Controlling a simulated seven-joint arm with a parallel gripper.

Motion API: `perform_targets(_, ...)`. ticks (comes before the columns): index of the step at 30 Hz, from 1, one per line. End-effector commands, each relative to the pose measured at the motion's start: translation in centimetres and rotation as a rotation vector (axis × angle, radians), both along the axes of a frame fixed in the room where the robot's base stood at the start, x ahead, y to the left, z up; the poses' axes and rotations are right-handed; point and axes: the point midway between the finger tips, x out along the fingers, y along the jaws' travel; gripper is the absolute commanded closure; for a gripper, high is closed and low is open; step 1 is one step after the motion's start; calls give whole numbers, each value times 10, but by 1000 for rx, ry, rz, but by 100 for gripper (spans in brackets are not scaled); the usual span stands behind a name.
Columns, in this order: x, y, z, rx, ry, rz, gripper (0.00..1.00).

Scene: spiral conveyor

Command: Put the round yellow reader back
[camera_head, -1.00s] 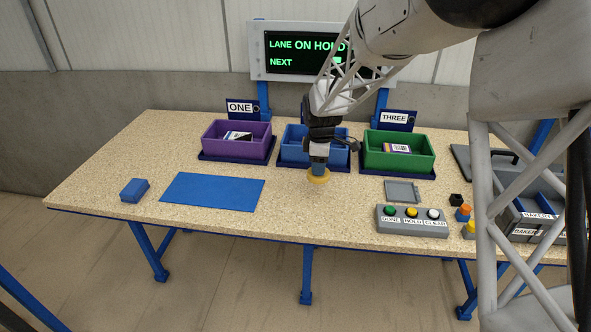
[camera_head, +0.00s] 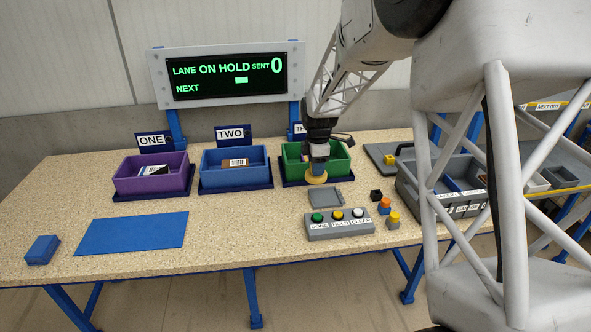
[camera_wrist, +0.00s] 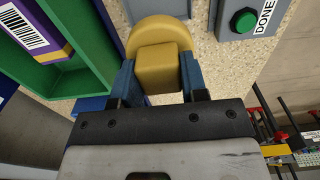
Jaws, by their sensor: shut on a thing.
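My gripper (camera_head: 318,168) points down in front of the green bin and is shut on the round yellow reader (camera_head: 316,179). In the wrist view the reader (camera_wrist: 158,30) has a rounded head and a squared block, which sits between my two blue fingers (camera_wrist: 158,75). In the head view the reader is just behind and left of a flat grey square plate (camera_head: 325,198) on the table. It looks held above the tabletop; the exact gap cannot be told.
A grey button box (camera_head: 340,226) stands in front of the plate. Purple (camera_head: 150,184), blue (camera_head: 234,182) and green (camera_head: 338,172) bins stand behind. A blue mat (camera_head: 130,234) and blue block (camera_head: 42,250) lie left. Small orange and yellow-topped pieces (camera_head: 393,219) and a grey case (camera_head: 410,194) are right.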

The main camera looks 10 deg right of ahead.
Motion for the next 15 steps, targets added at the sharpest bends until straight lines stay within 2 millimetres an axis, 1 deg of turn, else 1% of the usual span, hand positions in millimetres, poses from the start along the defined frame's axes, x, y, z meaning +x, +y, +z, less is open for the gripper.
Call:
perform_targets(1,0,-10,1,0,0,-3,90)
perform_targets(3,1,-20,1,0,-1,-2,90)
perform_targets(6,1,-29,2,0,-1,-2,90)
perform_targets(9,1,-34,2,0,-1,-1,90)
perform_targets(15,1,-35,3,0,-1,0,90)
